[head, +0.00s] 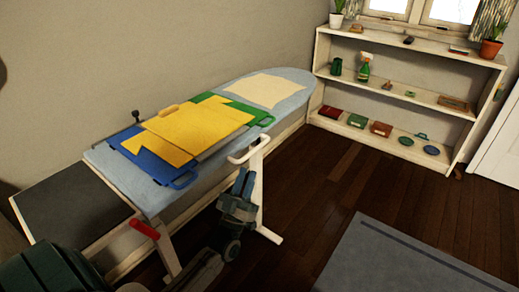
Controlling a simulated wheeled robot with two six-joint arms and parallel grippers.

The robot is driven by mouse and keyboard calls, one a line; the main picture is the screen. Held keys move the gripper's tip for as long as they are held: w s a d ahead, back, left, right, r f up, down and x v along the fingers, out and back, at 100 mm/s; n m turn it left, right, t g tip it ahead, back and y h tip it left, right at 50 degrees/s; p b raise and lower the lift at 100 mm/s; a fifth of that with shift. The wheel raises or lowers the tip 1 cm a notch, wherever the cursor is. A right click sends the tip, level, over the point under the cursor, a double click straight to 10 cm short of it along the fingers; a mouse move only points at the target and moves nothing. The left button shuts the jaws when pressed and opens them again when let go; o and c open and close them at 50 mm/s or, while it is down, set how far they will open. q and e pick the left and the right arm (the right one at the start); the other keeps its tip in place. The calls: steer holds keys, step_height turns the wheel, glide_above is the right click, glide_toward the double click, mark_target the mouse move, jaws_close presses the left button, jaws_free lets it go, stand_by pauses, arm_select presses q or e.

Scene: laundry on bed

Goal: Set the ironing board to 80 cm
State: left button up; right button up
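The ironing board (112,165) has a blue-grey cover and stands along the wall, its rounded end at the back. A white tubular handle (250,150) sticks out from its near side, above a white leg (258,192). A red-gripped lever (145,228) shows under the front left edge. My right gripper is not in view. No height marking is legible.
A yellow, blue and green folding panel (195,124) and a cream cloth (265,89) lie on the board. A dark flat rest (70,208) joins its left end. White shelves (395,92) hold small items. A grey-blue mat (390,258) lies on the mostly clear wooden floor (360,185).

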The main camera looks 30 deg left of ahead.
mark_target(256, 147)
arm_select(q)
steer(key=p+x, duration=0.1)
steer(key=x, duration=0.8)
steer(key=shift+f, duration=0.15)
jaws_close()
